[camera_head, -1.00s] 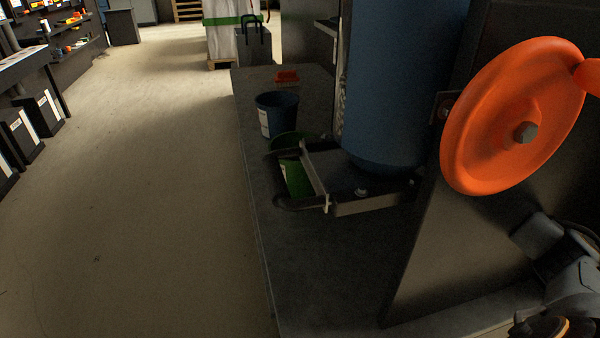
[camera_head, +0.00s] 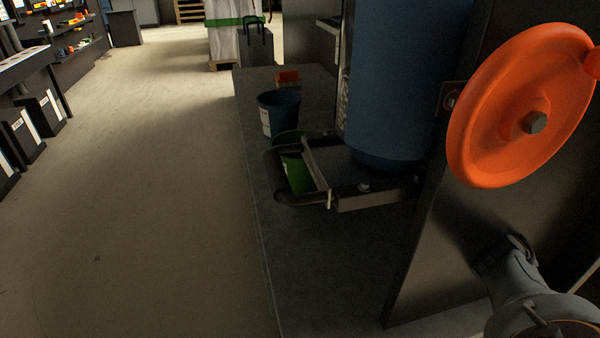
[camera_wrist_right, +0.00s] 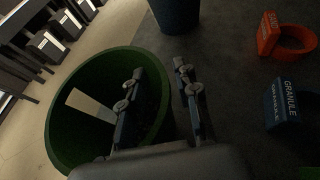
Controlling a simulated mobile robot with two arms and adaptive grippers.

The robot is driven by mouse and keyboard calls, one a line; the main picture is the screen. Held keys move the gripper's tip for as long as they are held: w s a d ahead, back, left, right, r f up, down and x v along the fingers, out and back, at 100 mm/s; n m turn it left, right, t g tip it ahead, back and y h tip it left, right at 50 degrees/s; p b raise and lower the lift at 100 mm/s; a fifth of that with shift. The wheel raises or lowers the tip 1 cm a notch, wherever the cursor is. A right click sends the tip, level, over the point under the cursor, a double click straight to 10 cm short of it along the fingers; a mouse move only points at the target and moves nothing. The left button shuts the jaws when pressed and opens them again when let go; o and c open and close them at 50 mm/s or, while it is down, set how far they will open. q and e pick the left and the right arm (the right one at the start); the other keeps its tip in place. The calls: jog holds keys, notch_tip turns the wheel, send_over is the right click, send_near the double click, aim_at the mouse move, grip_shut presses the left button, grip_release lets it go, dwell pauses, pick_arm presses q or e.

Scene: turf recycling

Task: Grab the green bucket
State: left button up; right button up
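The green bucket (camera_head: 297,175) stands on the grey platform, partly hidden behind a black metal frame in the head view. It also shows in the right wrist view (camera_wrist_right: 62,128), open at the top, with a pale label patch on its inner wall. My right gripper (camera_wrist_right: 160,82) is open. One finger is over the bucket's opening and the other is outside its right rim, with the rim seen between them; I cannot tell whether they touch it. In the head view the gripper is hidden; only my right arm shows at lower right. My left gripper is out of view.
A blue bucket (camera_head: 279,113) stands just beyond the green one. A red container (camera_head: 288,78) is farther back. The black frame (camera_head: 345,199) juts out below a blue cylinder (camera_head: 392,85). An orange wheel (camera_head: 518,108) is at right. The floor at left is clear.

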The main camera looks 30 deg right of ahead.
grip_shut()
dwell(0.5)
